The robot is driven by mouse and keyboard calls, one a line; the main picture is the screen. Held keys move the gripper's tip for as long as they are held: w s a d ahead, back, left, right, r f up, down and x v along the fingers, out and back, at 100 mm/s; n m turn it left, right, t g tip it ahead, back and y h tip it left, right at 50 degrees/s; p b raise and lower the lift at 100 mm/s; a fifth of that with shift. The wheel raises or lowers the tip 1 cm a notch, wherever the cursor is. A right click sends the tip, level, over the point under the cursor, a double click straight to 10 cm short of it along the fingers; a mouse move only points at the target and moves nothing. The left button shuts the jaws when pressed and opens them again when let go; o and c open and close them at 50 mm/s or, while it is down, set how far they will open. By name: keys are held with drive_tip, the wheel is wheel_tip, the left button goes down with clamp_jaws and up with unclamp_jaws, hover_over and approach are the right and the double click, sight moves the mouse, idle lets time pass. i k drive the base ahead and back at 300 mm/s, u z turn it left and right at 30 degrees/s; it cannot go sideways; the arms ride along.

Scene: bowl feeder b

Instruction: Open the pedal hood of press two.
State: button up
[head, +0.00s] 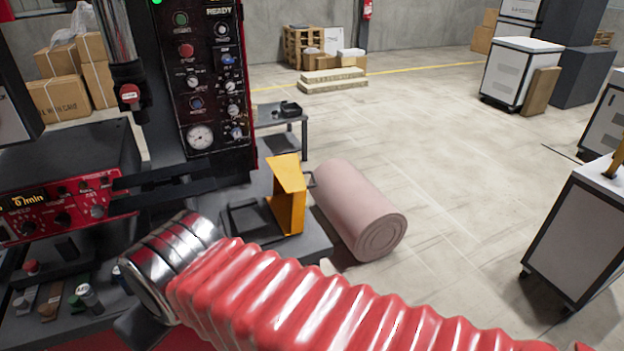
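A yellow folded-plate piece (288,200), which looks like the pedal hood, stands upright on a dark grey base (300,246) in the middle of the head view. A small dark handle (311,179) shows at its right side. I see no pedal and cannot tell whether the hood is open. The press (207,80) with its black and red control panel stands behind it; no press number is readable.
A pink roll (362,212) lies on the floor just right of the hood. A low grey table (282,115) stands behind. Small parts lie on the bench at lower left. White cabinets (580,240) stand at right.

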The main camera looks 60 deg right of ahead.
sight(287, 204)
drive_tip(key=u, duration=0.05)
drive_tip(key=k, duration=0.95)
drive_tip(key=z, duration=0.55)
drive_tip(key=i, duration=1)
drive_tip(key=z, duration=0.1)
